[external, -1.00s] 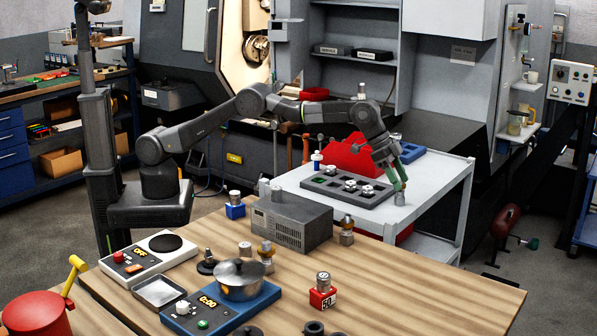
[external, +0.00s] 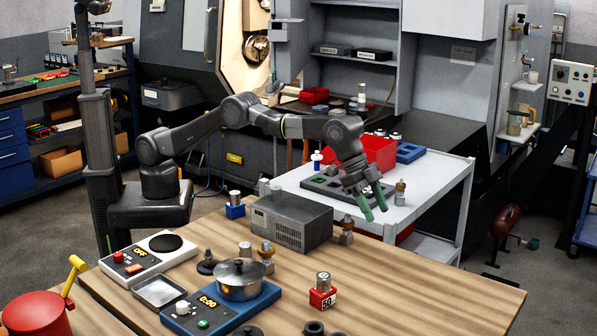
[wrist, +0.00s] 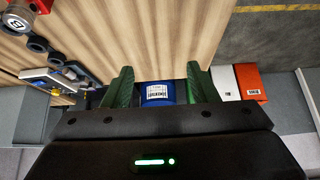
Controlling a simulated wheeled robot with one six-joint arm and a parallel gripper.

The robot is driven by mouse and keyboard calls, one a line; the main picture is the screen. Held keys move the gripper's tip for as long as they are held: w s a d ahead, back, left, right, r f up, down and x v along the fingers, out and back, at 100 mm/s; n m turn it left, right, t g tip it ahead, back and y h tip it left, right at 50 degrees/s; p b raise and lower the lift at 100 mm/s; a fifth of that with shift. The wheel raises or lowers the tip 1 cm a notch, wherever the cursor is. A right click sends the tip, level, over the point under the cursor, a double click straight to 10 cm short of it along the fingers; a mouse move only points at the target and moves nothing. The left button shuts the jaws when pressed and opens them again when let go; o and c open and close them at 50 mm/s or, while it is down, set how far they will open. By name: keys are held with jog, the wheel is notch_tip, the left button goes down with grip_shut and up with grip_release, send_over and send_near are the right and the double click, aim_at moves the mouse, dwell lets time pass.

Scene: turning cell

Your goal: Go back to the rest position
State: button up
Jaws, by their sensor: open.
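My gripper (external: 374,204) is open and empty, with green fingers. In the external view it hangs over the near edge of the white cart, its fingers pointing down and toward the viewer. In the wrist view the two green fingers (wrist: 157,88) stand wide apart, with a blue labelled object (wrist: 157,92) visible between them; I cannot tell how far beyond them it is. A small metal and brass part (external: 400,192) stands upright on the cart, just right of my gripper and apart from it.
The white cart (external: 435,180) carries a dark tray (external: 318,186), a red bin (external: 380,150) and a blue block (external: 410,152). A grey box (external: 290,222) stands on the wooden table (external: 430,290), with several weights and a pot (external: 240,280) near it. The table's right part is clear.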

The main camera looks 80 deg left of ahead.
jog(key=s+d+m+g+h, duration=0.1)
jog(key=s+d+m, duration=0.2)
jog(key=s+d, duration=1.5)
jog(key=s+f, duration=0.1)
jog(key=s, duration=0.3)
jog(key=shift+s+d+m+g, duration=0.25)
jog(key=shift+s+m+g, duration=0.05)
jog(key=shift+g, duration=0.1)
dwell(0.3)
